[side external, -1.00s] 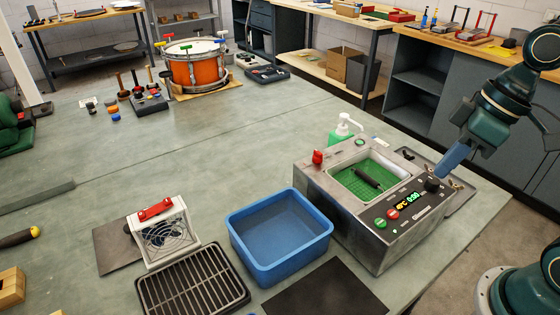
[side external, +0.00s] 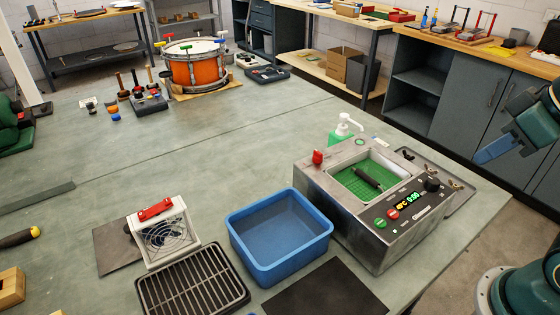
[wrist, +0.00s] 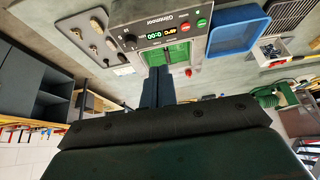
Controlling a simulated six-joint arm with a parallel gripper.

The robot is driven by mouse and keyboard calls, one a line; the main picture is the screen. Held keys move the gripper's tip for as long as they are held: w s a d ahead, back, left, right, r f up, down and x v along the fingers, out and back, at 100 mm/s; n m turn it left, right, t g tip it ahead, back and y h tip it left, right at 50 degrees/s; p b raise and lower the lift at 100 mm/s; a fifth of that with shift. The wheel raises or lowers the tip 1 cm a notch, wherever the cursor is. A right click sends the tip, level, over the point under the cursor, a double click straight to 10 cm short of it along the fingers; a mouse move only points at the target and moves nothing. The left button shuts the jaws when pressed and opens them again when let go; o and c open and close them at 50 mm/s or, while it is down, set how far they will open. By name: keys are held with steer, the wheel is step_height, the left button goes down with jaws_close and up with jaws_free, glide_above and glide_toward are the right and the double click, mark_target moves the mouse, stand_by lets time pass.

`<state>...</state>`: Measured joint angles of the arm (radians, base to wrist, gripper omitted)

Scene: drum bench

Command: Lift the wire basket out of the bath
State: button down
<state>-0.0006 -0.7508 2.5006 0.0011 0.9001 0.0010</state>
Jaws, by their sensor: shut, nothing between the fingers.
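The bath (side external: 345,222) is a metal box with an open well and a dark control panel reading 0:00. Inside the well lies the green wire basket (side external: 348,184) with a dark bar-like handle (side external: 368,178) across it. The basket's green also shows in the wrist view (wrist: 180,53), partly hidden by my fingers. My gripper (side external: 482,158), with blue fingers, hangs in the air to the right of the bath, clear of it and past the bench edge. Its fingers (wrist: 158,75) are together and empty, pointing towards the bath in the wrist view.
A blue tub (side external: 280,235) stands left of the bath, with a black drying rack (side external: 193,283) and a small fan unit (side external: 165,235) beyond it. The bench's left middle is clear.

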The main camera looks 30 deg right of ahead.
stand_by(0.4)
steer(key=c, duration=1.4)
jaws_free()
steer(key=shift+w, duration=0.1)
steer(key=w+d+f+g+y, duration=0.1)
steer(key=w+f+g, duration=0.1)
steer(key=w, duration=0.8)
steer(key=w+d+f+g+y, duration=0.1)
steer(key=w+f+g, duration=0.2)
steer(key=w, duration=0.7)
steer(key=shift+w+f+g, duration=0.2)
steer(key=shift+f+g, duration=0.1)
steer(key=shift+f, duration=0.55)
